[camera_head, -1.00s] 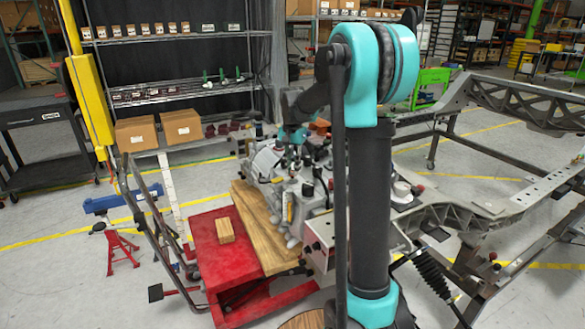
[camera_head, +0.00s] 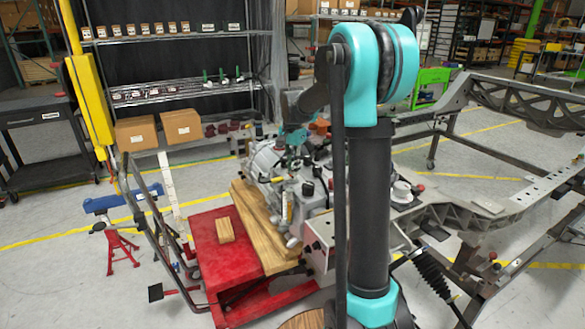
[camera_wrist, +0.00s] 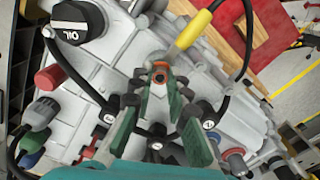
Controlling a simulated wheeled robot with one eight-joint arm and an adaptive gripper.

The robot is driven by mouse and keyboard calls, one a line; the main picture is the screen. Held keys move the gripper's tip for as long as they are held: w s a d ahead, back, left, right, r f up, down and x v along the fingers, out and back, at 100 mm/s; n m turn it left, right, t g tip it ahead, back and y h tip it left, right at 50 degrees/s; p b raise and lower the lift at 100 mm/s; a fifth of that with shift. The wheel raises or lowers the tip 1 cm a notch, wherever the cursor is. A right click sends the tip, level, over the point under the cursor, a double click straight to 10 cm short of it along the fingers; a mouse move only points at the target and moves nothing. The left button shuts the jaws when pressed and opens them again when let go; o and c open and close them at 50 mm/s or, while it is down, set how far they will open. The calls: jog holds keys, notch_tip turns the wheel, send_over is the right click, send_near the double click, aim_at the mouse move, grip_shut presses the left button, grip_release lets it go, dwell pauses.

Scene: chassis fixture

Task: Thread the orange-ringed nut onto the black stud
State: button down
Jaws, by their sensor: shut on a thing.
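In the wrist view, my gripper (camera_wrist: 160,86) has its green fingers closed around the orange-ringed nut (camera_wrist: 160,74), which shows between the fingertips. The nut is over the grey engine-like casting (camera_wrist: 100,50). I cannot make out the black stud with certainty; the fingers and nut may cover it, and I cannot tell whether the nut touches it. In the head view, my gripper (camera_head: 293,140) is small and partly blurred above the casting, and the nut cannot be made out there.
Near the fingers are a yellow-handled rod (camera_wrist: 194,30), a black OIL cap (camera_wrist: 76,22), a red cap (camera_wrist: 48,78), black cables and several labelled black knobs (camera_wrist: 208,122). A chassis frame (camera_head: 480,205) is at right.

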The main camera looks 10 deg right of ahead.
jog(key=m, duration=0.5)
jog(key=shift+f, duration=0.2)
jog(key=m, duration=0.4)
jog(key=shift+m, duration=0.4)
jog(key=m, duration=0.4)
jog(key=shift+f+m, duration=0.1)
jog(key=shift+m, duration=1.4)
jog(key=m, duration=0.3)
jog(key=shift+f+m, duration=0.1)
jog(key=shift+m, duration=0.2)
